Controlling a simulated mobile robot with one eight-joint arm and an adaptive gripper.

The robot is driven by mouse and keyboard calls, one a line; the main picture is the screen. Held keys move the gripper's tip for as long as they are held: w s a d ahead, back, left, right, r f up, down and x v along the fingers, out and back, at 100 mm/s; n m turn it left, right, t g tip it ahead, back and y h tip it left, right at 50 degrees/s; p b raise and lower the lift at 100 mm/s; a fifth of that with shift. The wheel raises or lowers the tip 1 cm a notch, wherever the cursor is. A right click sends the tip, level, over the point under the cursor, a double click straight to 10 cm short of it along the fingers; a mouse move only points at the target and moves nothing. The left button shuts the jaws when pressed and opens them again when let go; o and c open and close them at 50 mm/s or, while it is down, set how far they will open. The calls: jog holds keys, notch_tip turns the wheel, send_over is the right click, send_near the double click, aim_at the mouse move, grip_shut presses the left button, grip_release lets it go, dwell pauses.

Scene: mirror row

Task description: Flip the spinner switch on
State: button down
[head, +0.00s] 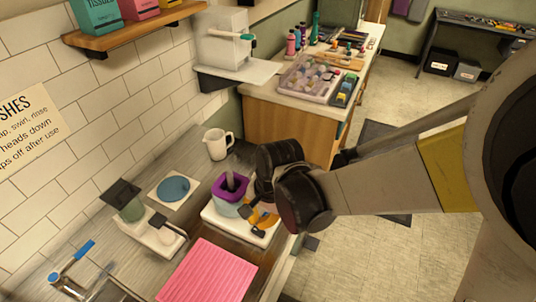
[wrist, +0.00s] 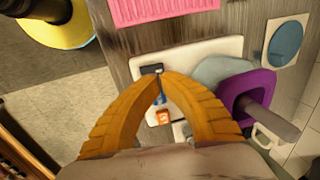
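The spinner is a purple cup (head: 230,187) with a grey handle in it, on a pale bowl, on a white base (head: 212,216). In the wrist view the purple cup (wrist: 240,90) is right of my fingers. A small orange-and-white piece (wrist: 163,117), perhaps the switch, shows on the base between my fingers, with a bit of blue above it. My gripper (head: 259,226) is low over the right part of the base. In the wrist view its yellow fingers (wrist: 159,77) meet at the tips, with a dark piece there. Contact with the base is unclear.
A pink ribbed mat (head: 210,272) lies in front of the base. A blue disc (head: 173,188), a white jug (head: 219,144) and a soap bottle (head: 131,208) stand left and behind. The counter's right edge is close to my gripper, with open floor beyond.

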aim_at(258, 232)
jog(key=shift+b+x, duration=0.4)
jog(key=shift+x, duration=0.95)
jog(key=shift+f, duration=0.1)
